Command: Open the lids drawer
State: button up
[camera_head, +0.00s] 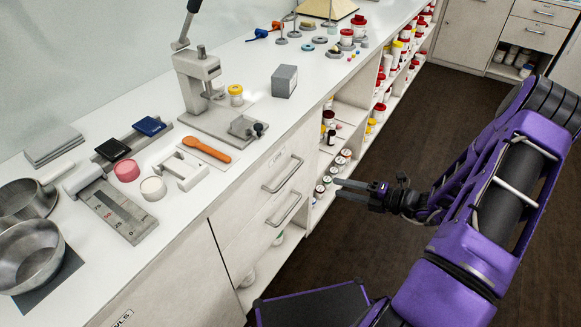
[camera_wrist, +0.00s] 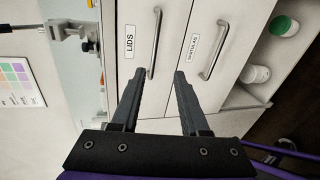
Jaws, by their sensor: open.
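The lids drawer (camera_head: 255,194) is the upper of two white drawers under the counter in the head view, and it is shut. Its bar handle (camera_head: 283,175) is silver. In the wrist view the drawer front (camera_wrist: 128,68) carries a "LIDS" label, and its handle (camera_wrist: 156,42) runs up the picture. My gripper (camera_head: 338,188) is open and empty, apart from the drawer fronts and to their right in the head view. In the wrist view my gripper's fingers (camera_wrist: 159,74) point at the drawers, with the lower end of the lids handle between the tips in the picture.
The spatulas drawer (camera_wrist: 225,22), also shut, lies beside it in the wrist view, with its own handle (camera_wrist: 214,50). Open shelves with jars (camera_head: 344,155) stand right of the drawers. The countertop (camera_head: 165,225) holds a press (camera_head: 200,75) and tools. Dark floor before the shelves is clear.

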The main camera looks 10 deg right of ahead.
jog(key=m+b, duration=0.1)
send_near(292, 171)
jog(key=shift+t, duration=0.3)
jog(key=x, duration=0.6)
jog(key=f+x, duration=0.1)
jog(key=x, duration=0.3)
jog(key=shift+s, duration=0.1)
grip_shut()
dwell(0.8)
